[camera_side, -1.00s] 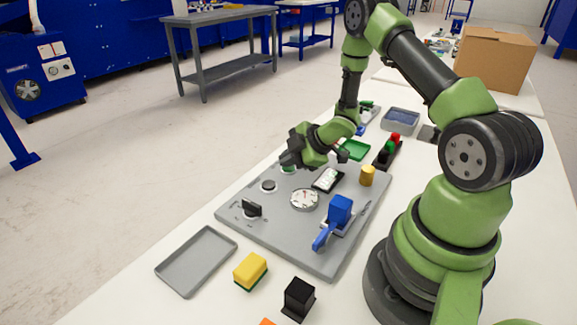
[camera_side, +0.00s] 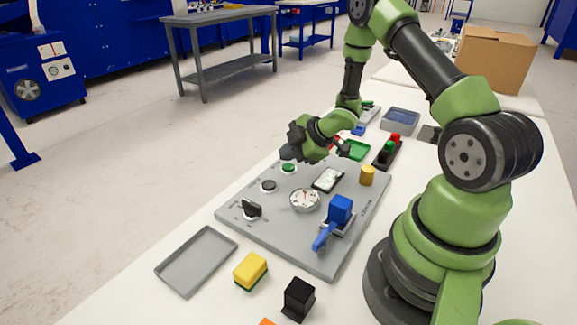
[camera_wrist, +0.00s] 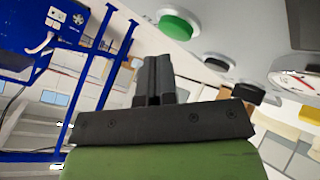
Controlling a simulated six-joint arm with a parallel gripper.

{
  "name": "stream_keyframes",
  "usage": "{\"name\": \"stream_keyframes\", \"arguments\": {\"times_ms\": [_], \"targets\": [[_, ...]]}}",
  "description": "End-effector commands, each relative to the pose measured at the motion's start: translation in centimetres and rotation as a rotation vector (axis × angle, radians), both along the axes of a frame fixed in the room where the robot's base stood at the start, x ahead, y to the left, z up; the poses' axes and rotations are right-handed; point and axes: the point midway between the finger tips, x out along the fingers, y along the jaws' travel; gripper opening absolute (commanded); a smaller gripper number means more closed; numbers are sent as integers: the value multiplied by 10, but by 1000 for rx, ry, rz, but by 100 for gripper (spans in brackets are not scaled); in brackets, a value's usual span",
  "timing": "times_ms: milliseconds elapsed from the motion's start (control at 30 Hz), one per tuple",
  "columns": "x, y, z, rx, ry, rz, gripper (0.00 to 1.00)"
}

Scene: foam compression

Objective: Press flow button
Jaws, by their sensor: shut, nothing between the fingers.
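The grey control panel (camera_side: 270,222) lies on the white table. A green round button (camera_side: 288,168) sits near its far left edge, and a dark round button (camera_side: 268,186) sits nearer the camera. The panel's labels are too small to read, so I cannot tell which button is the flow button. My gripper (camera_side: 288,153) is shut and empty, just above and beyond the green button, apart from it. In the wrist view my shut fingers (camera_wrist: 154,80) point toward the panel side, with the green button (camera_wrist: 180,23) to their upper right.
On the panel are a black knob (camera_side: 251,208), a round gauge (camera_side: 305,200), a display (camera_side: 327,180), a yellow cylinder (camera_side: 367,175) and a blue lever valve (camera_side: 340,209). A grey tray (camera_side: 197,260), yellow sponge (camera_side: 250,270) and black block (camera_side: 298,297) lie in front.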

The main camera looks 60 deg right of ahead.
Motion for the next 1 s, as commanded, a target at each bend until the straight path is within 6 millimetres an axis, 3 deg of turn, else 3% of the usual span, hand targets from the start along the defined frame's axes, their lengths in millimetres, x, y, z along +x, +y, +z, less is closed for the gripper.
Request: {"name": "stream_keyframes", "arguments": {"times_ms": [500, 1000], "targets": [[0, 0, 46, -1, -2, 0, 0], [0, 0, 49, 0, 0, 0, 0]]}}
